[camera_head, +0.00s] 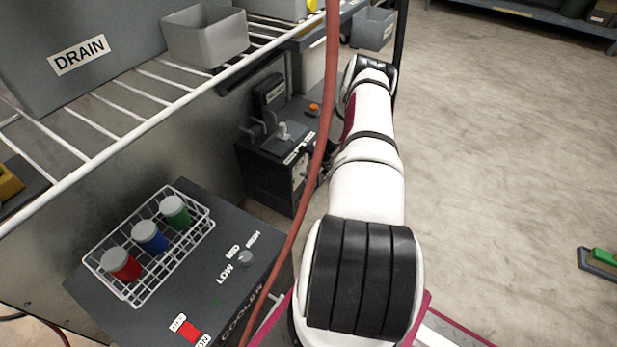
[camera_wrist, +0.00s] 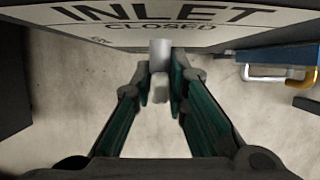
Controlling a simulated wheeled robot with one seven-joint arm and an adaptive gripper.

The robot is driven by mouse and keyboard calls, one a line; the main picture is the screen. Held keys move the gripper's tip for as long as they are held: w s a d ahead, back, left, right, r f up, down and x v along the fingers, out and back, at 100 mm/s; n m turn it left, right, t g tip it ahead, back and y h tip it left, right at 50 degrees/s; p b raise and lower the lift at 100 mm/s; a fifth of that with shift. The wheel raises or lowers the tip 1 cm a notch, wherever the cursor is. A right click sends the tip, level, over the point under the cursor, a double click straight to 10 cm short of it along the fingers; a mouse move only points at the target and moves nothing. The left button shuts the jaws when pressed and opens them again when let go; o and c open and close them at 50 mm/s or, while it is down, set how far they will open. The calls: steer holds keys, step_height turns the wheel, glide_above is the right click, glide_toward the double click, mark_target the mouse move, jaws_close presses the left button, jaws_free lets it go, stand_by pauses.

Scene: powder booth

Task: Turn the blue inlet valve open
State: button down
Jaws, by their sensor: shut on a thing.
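A plate (camera_wrist: 165,15) reading INLET, with CLOSED below it, spans the top of the wrist view. A short pale grey handle (camera_wrist: 160,52) stands out under it, and no blue shows on this part. My gripper (camera_wrist: 161,82) is shut on the handle, a dark green-faced finger on either side. The handle looks upright in the wrist view. In the head view my arm reaches to the dark unit (camera_head: 270,172) beneath the rack, and the valve cannot be made out there.
A blue part (camera_wrist: 278,57) with a metal loop and a yellow piece is at right in the wrist view. In the head view, a wire rack (camera_head: 118,121), a cooler (camera_head: 205,275) with capped jars, and a hanging red hose (camera_head: 322,125) lie left of my arm. The floor at right is mostly clear.

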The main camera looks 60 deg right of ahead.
steer(key=shift+h, duration=0.3)
steer(key=h, duration=0.1)
steer(key=h+p, duration=0.1)
steer(key=shift+a+n+h, duration=0.2)
steer(key=shift+n+h, duration=0.1)
steer(key=shift+h, duration=0.1)
steer(key=h, duration=0.2)
steer(key=n+t+h+b, duration=0.1)
steer(key=h, duration=0.1)
steer(key=shift+w+a+f+h, duration=0.1)
steer(key=shift+w+f+h, duration=0.05)
steer(key=shift+h, duration=0.25)
steer(key=h+b, duration=0.1)
steer(key=h, duration=0.1)
steer(key=n+t+h+b, duration=0.1)
steer(key=h+b, duration=0.1)
steer(key=shift+f+n+h, duration=0.15)
steer(key=shift+n+h, duration=0.15)
steer(key=shift+h, duration=0.1)
steer(key=shift+n+t+h+b, duration=0.4)
steer(key=shift+t+h+b, duration=0.2)
steer(key=shift+h+b, duration=1)
steer(key=shift+d+n, duration=0.2)
steer(key=shift+n, duration=0.1)
steer(key=c, duration=1.7)
jaws_free()
